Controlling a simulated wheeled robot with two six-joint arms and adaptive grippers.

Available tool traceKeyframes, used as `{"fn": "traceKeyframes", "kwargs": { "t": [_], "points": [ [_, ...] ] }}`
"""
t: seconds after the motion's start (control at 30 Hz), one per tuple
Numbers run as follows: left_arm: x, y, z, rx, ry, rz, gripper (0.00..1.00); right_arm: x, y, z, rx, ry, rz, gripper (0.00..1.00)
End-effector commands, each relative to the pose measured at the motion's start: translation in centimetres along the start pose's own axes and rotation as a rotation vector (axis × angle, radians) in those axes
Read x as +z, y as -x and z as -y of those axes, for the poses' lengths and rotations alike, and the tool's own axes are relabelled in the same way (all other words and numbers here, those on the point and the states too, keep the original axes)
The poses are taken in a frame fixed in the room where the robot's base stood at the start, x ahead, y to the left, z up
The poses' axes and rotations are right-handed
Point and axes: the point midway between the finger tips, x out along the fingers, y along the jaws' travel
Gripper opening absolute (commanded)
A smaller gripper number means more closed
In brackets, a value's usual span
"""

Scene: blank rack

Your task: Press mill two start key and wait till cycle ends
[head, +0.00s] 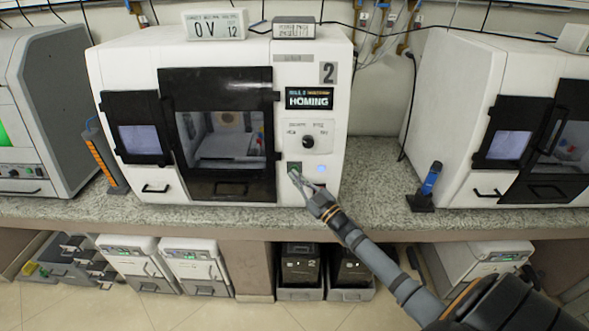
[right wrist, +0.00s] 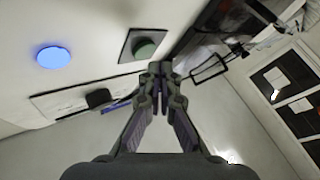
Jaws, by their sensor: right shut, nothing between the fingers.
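Mill two (head: 130,70) is a white machine on the counter with a "2" plate (head: 328,73). Its display (head: 309,98) reads "HOMING". Its dark-framed door (head: 218,187) looks shut, with a window onto the inside. On its lower right front are a green key (head: 295,166) on a dark plate and a lit blue round button (head: 320,168). The right wrist view also shows the green key (right wrist: 146,47) and the blue button (right wrist: 53,57). My right gripper (head: 296,175) is shut and empty, its tips (right wrist: 160,68) close by the green key. I cannot tell whether they touch. My left gripper is out of view.
A black selector knob (head: 308,142) sits above the keys. Another white mill (head: 458,90) stands to the right, and a grey machine (head: 45,90) to the left. A blue-handled tool (head: 430,178) stands in a holder on the speckled counter (head: 372,195). Drawers and boxes are below.

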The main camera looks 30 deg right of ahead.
Motion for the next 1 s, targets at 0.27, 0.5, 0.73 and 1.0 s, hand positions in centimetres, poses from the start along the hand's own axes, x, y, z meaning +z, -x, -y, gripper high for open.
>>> {"fn": "traceKeyframes", "kwargs": {
  "t": [0.27, 0.5, 0.73, 1.0],
  "points": [
    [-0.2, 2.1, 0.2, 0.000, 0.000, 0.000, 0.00, -1.4, 1.3, 0.9, -0.001, -0.002, 0.002, 0.00],
    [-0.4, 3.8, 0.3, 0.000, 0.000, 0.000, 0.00, -2.4, 2.9, 2.1, 0.000, -0.002, 0.002, 0.00],
    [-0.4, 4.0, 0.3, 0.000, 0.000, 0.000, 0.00, -2.6, 3.5, 2.5, 0.000, 0.000, 0.000, 0.00],
    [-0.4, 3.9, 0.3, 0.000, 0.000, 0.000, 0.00, -2.5, 3.5, 2.5, 0.000, 0.000, 0.000, 0.00]
  ]
}}
